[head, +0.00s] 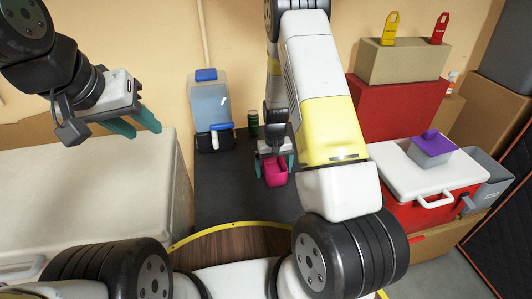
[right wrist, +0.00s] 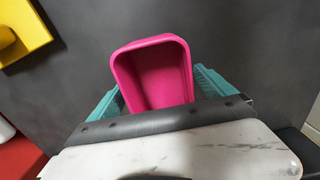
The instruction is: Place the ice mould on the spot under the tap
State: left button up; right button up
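The pink ice mould (head: 276,173) is an open, hollow tub. My right gripper (head: 274,163) is over the dark surface and shut on the mould, with teal fingers on both sides of it. In the right wrist view the mould (right wrist: 155,75) sits between the fingers (right wrist: 160,95), its hollow facing the camera. I cannot tell whether it touches the surface. The water dispenser (head: 210,103) is clear with a blue lid and stands behind and left of the mould. Its tap (head: 215,133) is at the front, above a black base (head: 216,145). My left gripper (head: 140,122) is open and empty at the upper left.
A green can (head: 253,122) stands right of the dispenser. The dark surface (head: 235,190) is clear in front of the dispenser. A white chest (head: 95,200) is at left. A red cooler (head: 420,215) at right carries a grey tub with a purple lid (head: 430,147).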

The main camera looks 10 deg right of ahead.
jog(key=c, duration=1.6)
jog(key=shift+c, duration=0.2)
jog(key=shift+r, duration=0.15)
